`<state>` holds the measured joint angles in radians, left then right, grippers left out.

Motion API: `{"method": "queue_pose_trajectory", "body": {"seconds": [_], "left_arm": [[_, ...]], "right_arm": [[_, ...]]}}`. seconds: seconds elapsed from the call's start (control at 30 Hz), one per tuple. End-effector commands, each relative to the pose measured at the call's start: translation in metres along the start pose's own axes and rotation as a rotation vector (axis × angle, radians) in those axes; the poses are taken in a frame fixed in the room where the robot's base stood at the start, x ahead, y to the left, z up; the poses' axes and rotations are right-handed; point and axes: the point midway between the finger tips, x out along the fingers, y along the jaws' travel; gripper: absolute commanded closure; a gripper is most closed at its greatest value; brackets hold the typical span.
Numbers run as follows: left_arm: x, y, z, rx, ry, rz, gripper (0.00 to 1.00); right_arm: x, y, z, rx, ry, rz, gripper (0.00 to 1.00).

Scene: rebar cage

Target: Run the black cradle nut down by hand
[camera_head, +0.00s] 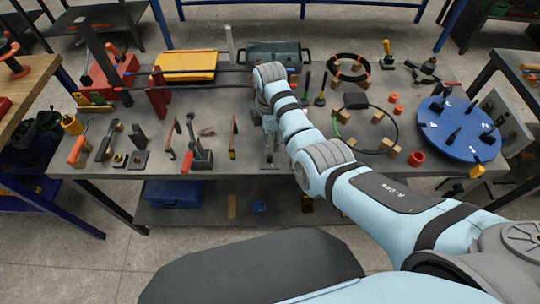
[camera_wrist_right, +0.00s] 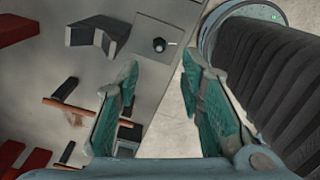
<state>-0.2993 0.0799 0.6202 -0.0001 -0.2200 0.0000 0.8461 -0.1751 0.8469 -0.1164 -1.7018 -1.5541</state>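My right gripper (camera_wrist_right: 160,60) is open in the right wrist view, its two teal-padded fingers spread apart with nothing between them. Beyond the fingertips, a small round black nut or knob (camera_wrist_right: 159,45) sits on a pale square plate (camera_wrist_right: 173,32) near the bench edge. I cannot tell for sure that it is the cradle nut. A dark V-shaped block (camera_wrist_right: 100,36) lies to its left, apart from the fingers. In the head view my right gripper (camera_head: 270,148) points down over the bench's front middle, and the arm partly hides it. My left gripper is not in view.
The grey bench (camera_head: 260,105) carries several tools left of my right gripper, including a red-handled clamp (camera_head: 190,158). A blue round plate (camera_head: 458,130) with black pegs stands at right. A yellow tray (camera_head: 185,66) and a green box (camera_head: 273,54) are at the back.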

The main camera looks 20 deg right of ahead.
Motion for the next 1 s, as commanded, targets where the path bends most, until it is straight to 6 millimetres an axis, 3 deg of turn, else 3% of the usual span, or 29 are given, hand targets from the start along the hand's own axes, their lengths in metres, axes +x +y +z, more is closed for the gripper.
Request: {"method": "queue_pose_trajectory", "body": {"seconds": [0.03,0.1,0.3,0.43,0.7,0.73,0.93,1.0], "left_arm": [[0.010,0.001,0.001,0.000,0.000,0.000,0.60],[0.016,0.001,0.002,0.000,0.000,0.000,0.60],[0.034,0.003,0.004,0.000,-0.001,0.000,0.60],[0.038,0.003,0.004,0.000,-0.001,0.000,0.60],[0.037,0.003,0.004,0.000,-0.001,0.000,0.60],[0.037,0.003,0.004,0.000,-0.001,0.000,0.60],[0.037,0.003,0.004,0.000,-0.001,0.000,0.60],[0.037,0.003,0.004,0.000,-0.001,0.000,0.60]], "right_arm": [[0.019,-0.001,0.000,0.000,0.000,-0.004,0.65],[0.036,0.000,0.000,0.001,0.000,-0.002,0.65],[0.073,0.000,0.001,0.003,0.000,0.000,0.65],[0.083,0.000,0.001,0.004,0.000,0.002,0.65],[0.083,0.000,0.001,0.004,0.000,0.002,0.65],[0.083,0.000,0.001,0.004,0.000,0.002,0.66],[0.083,0.000,0.001,0.004,0.000,0.002,0.98],[0.083,0.000,0.001,0.004,0.000,0.002,1.00]]}}
